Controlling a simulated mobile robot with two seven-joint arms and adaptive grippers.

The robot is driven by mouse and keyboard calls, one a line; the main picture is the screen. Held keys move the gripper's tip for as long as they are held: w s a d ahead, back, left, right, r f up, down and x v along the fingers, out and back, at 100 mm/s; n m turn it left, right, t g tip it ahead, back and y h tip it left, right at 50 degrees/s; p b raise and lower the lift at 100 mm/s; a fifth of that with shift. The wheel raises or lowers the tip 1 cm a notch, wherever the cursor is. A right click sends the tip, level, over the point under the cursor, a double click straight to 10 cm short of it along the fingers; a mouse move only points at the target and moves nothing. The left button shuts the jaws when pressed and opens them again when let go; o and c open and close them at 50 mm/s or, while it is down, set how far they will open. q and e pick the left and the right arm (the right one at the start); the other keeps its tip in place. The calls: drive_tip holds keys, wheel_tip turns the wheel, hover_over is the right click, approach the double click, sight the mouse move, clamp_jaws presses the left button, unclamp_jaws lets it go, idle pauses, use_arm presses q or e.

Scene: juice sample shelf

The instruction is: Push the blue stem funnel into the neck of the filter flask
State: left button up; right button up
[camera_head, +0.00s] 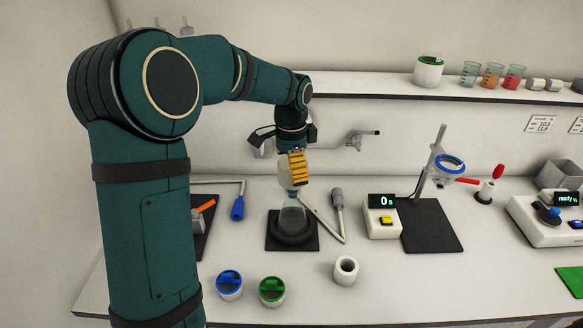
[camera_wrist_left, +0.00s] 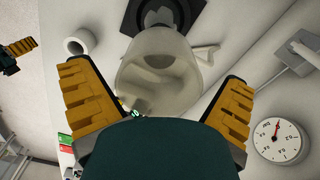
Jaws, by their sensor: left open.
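The filter flask (camera_head: 292,222), clear with a dark base, stands on a black mat (camera_head: 313,245) left of the bench middle. The funnel's pale bowl (camera_head: 285,180) is above its neck, with a bluish stem part (camera_head: 291,193) at the neck. How deep the stem sits cannot be told. My left gripper (camera_head: 294,165) points down over the bowl. In the left wrist view the large pale bowl (camera_wrist_left: 158,50) lies between the spread yellow fingers of the left gripper (camera_wrist_left: 153,78). Part of my right gripper (camera_wrist_left: 18,50) shows at the wrist view's left edge; its opening is unclear.
A blue-handled tool (camera_head: 238,208) and a grey-handled tool (camera_head: 338,198) lie either side of the flask. A timer box (camera_head: 382,217) and ring stand (camera_head: 441,150) are to the right. Blue-lidded (camera_head: 229,284) and green-lidded (camera_head: 272,291) jars and a white cylinder (camera_head: 345,271) stand in front.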

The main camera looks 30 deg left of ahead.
use_arm(q)
wheel_tip(320, 180, up, 12)
drive_tip(key=shift+f, duration=0.2)
